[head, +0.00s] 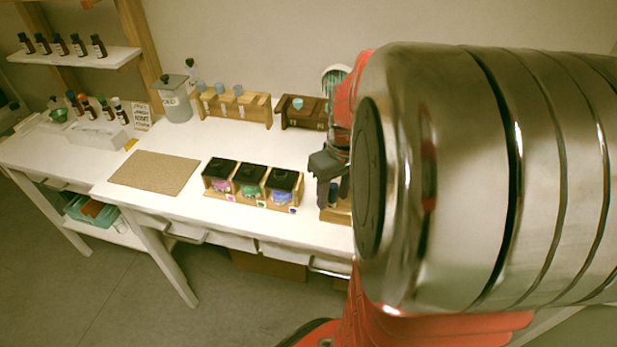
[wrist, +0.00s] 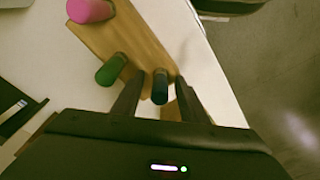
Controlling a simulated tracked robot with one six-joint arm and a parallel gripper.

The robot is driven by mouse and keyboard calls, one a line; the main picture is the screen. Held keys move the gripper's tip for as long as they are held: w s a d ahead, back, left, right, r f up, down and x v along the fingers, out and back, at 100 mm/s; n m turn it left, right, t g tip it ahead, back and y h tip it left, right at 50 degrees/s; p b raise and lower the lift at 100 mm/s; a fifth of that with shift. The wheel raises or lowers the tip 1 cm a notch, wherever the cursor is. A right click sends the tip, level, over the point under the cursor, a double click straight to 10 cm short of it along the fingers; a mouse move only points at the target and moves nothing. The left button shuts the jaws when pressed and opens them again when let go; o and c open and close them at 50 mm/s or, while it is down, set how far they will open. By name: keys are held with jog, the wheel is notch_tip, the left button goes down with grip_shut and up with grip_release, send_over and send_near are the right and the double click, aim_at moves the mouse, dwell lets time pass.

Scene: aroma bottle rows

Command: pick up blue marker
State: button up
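The blue marker (wrist: 160,88) is very dark blue and stands in a wooden holder (wrist: 138,42), seen from above in the wrist view. My gripper (wrist: 160,80) is open, with one finger on each side of the blue marker and a gap showing on both sides. A green marker (wrist: 111,69) and a pink marker (wrist: 90,10) stand in the same holder, to the upper left. In the head view my gripper (head: 331,180) is over the holder (head: 337,216), partly hidden behind my large arm link.
A wooden rack with several dark-lidded jars (head: 251,183) stands left of the holder. A brown mat (head: 155,172), a grey canister (head: 174,100) and wooden racks (head: 240,107) are farther left and back. The holder is near the table's front edge.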

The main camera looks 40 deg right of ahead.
grip_shut()
dwell(0.4)
jog(key=shift+r, duration=0.1)
notch_tip(320, 180, up, 18)
dwell(0.7)
dwell(0.5)
